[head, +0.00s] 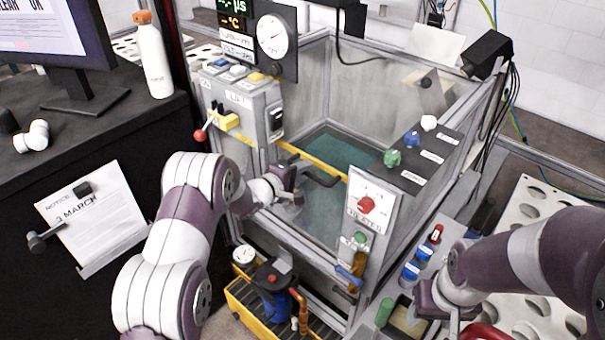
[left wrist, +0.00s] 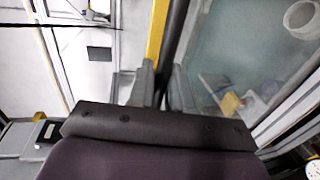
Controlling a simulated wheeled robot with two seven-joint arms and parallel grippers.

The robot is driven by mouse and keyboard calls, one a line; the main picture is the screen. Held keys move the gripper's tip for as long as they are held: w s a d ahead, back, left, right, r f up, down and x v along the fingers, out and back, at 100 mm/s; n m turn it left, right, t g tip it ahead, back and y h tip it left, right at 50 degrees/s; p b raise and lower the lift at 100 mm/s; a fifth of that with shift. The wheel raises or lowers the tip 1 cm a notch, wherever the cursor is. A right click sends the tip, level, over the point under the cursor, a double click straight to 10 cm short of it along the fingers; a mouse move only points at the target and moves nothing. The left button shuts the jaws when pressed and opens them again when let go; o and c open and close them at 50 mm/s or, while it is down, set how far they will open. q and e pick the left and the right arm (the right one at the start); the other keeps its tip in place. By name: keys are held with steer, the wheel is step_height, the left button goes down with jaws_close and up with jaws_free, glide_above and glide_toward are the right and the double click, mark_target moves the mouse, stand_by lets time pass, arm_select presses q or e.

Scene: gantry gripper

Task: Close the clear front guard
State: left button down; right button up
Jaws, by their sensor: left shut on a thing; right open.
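The clear front guard (head: 318,212) is a see-through panel on the front of the framed tank, with a yellow strip (head: 325,167) along its top edge. The tank above the strip is open to view. A dark bar handle (head: 297,170) sits by the strip. My left gripper (head: 292,192) is at this handle. In the left wrist view, its grey fingers (left wrist: 163,88) are shut on the dark handle (left wrist: 176,35), beside the yellow strip (left wrist: 157,32). My fingers partly hide the handle. My right gripper (head: 440,308) is open low at the right, away from the guard.
A control box (head: 243,105) with a red-tipped lever stands left of the opening. A white panel with a red knob (head: 367,205) stands right of it. A yellow tray (head: 262,312) with bottles is below. Blue-capped jars (head: 411,272) stand near my right gripper.

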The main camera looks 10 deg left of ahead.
arm_select(q)
steer(key=shift+w+r, duration=0.1)
steer(key=shift+r, duration=0.55)
steer(key=c, duration=1.2)
jaws_free()
steer(key=shift+r, duration=0.1)
steer(key=shift+s+a, duration=0.25)
steer(key=shift+s, duration=0.05)
steer(key=v, duration=1.2)
steer(key=shift+b, duration=0.4)
steer(key=shift+s, duration=0.1)
